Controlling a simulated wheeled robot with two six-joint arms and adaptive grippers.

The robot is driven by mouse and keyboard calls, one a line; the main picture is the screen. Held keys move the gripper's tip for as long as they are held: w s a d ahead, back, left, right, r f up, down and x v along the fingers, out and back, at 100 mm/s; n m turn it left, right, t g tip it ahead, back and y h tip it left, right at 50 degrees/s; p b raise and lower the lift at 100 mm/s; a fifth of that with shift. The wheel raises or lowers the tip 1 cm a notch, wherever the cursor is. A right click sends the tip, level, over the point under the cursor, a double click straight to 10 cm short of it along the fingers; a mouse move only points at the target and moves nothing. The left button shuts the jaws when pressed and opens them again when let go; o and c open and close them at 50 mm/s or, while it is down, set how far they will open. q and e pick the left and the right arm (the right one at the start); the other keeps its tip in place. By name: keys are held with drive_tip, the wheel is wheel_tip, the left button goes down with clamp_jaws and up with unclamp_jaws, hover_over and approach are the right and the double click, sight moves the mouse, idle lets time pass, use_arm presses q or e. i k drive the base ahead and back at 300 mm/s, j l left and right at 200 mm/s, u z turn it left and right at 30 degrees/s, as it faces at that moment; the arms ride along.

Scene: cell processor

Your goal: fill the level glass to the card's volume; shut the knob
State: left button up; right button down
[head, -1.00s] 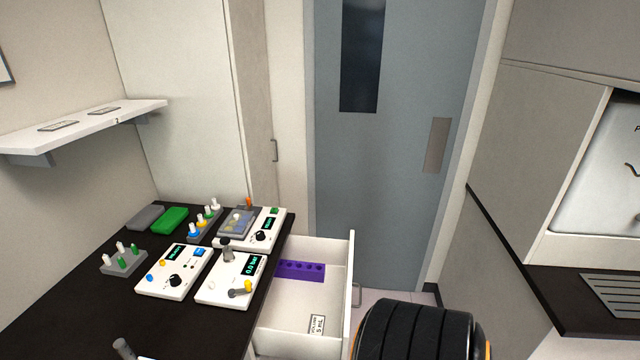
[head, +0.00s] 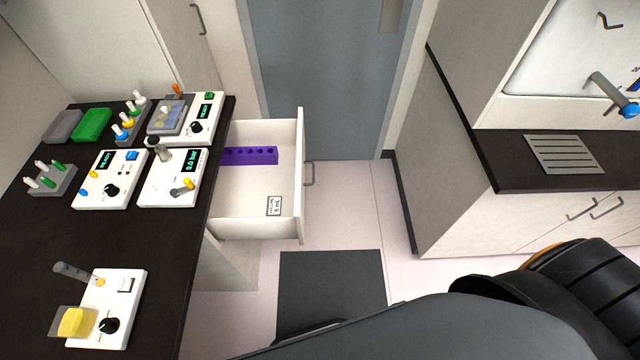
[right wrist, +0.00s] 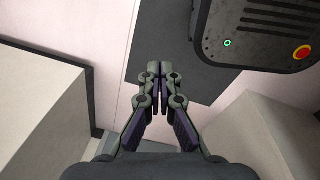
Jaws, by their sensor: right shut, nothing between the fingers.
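A white wall panel (head: 560,60) at the upper right carries a grey bar with a blue round end (head: 630,110), perhaps the knob. Part of a scale with a blue mark shows at the right edge; the level glass is cut off there, so its level cannot be read. My right gripper (right wrist: 153,70) is shut and empty over the floor, away from these things in the right wrist view. My left gripper is not in view.
The open drawer (head: 302,150) juts from the dark bench (head: 130,235) and holds a purple rack (head: 250,155). White devices stand on the bench. A slotted grey plate (head: 564,154) lies on the right counter (head: 510,165). Floor between is clear, with a dark mat (head: 330,285).

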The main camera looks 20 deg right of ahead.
sight(108, 325)
drive_tip(key=u, duration=1.7)
